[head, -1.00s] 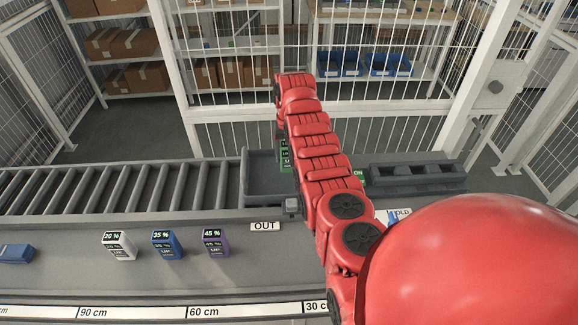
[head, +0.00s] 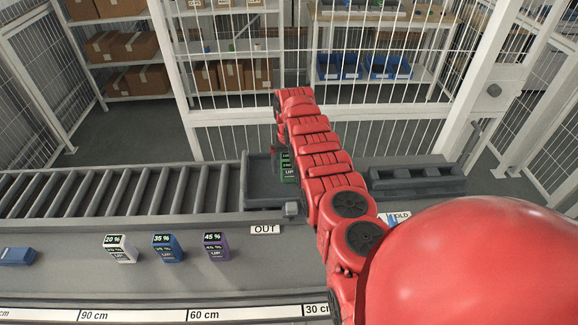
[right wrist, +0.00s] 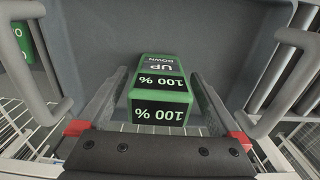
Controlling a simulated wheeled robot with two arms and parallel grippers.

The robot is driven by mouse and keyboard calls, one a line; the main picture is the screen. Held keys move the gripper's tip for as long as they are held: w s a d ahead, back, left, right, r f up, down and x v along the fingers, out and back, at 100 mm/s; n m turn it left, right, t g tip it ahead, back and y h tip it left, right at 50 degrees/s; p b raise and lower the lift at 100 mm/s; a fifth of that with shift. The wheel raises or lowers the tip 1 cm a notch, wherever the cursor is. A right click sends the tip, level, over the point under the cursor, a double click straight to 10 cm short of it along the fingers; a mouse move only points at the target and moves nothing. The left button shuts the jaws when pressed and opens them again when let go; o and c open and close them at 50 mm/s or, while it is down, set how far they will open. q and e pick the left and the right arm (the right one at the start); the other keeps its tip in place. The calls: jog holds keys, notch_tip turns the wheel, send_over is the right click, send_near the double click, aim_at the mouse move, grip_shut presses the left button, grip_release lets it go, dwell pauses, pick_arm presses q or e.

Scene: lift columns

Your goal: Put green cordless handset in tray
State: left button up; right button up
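The green handset (head: 287,168), with a black "100 %" label, stands in the grey tray (head: 262,199) behind the OUT label, partly hidden by my right arm. In the right wrist view the handset (right wrist: 160,95) lies between the two fingers of my right gripper (right wrist: 160,82). The fingers look spread, with a visible gap beside the handset. The tray floor (right wrist: 235,45) shows around it. In the head view the right gripper's fingers are hidden behind the arm. My left gripper is not in view.
White (head: 120,248), blue (head: 167,248) and purple (head: 216,246) handsets stand on the front counter; another blue piece (head: 17,256) lies left. A roller conveyor (head: 115,190) adjoins the tray. A dark grey holder (head: 418,178) sits right. A wire fence stands behind.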

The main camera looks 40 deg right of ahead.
jog(key=shift+r, duration=0.7)
notch_tip(320, 180, up, 11)
jog(key=b, duration=0.3)
jog(key=shift+f, duration=0.1)
